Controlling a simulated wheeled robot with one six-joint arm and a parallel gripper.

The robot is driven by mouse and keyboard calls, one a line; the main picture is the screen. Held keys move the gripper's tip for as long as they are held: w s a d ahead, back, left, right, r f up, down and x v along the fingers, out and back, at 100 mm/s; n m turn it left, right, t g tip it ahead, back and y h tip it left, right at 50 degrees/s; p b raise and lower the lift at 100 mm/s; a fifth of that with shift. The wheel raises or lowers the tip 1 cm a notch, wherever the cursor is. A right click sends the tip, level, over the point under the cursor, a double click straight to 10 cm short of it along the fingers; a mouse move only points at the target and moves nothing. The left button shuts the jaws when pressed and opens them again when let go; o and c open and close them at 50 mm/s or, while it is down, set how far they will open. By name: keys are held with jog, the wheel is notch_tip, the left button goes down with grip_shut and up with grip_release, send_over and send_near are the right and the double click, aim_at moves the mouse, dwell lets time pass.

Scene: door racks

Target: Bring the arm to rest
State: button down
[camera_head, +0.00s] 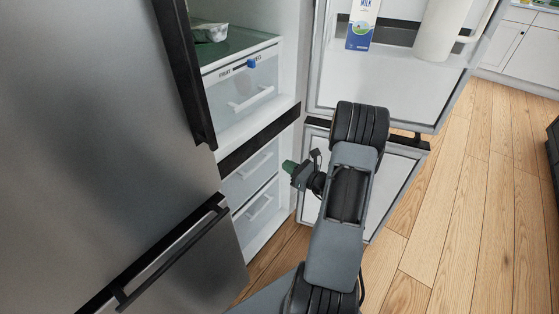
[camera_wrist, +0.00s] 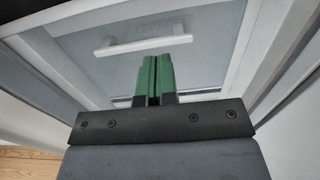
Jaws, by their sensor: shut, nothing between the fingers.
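My gripper (camera_head: 289,167) shows green fingertips in the head view, at the left of my grey arm, in front of the open lower fridge section. In the wrist view my gripper (camera_wrist: 153,80) has its two green fingers together with nothing between them. Beyond the fingers is a drawer front with a white handle (camera_wrist: 148,46). The fingertips overlap the handle's lower side in that view, and I cannot tell whether they touch it. My arm is bent and reaches up from the bottom of the head view.
The fridge's upper door (camera_head: 392,80) stands open, with a milk carton (camera_head: 361,27) and a white jug (camera_head: 440,30) on its shelf. The lower door (camera_head: 398,170) is open behind my arm. A steel door (camera_head: 90,120) fills the left. Wooden floor (camera_head: 470,210) is clear at right.

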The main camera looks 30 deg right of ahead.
jog(key=shift+s+d+f, duration=0.1)
jog(key=shift+s+d, duration=0.15)
jog(key=shift+s, duration=0.4)
jog(key=s+a+f+n+g+y, duration=0.3)
jog(key=a+n+g, duration=0.1)
jog(key=a+g, duration=0.1)
jog(key=s+a+r+n+g+p, duration=0.65)
jog(key=a+r+n+g, duration=0.2)
jog(key=n, duration=0.35)
jog(key=s+a+r+n+h+p, duration=0.1)
jog(key=a+r+n+h+p, duration=0.1)
jog(key=r, duration=0.7)
jog(key=s+a+r+n+h+p, duration=0.2)
jog(key=r+n+h+p, duration=0.2)
jog(key=r+n+p, duration=0.2)
jog(key=s+a+r+n+h+p, duration=0.1)
jog(key=r+n+p, duration=0.4)
jog(key=r, duration=0.8)
jog(key=a+n+h, duration=0.1)
jog(key=n+h, duration=0.1)
jog(key=n, duration=0.1)
jog(key=shift+s+a+r, duration=0.15)
jog(key=shift+a+r, duration=0.1)
jog(key=shift+a, duration=0.1)
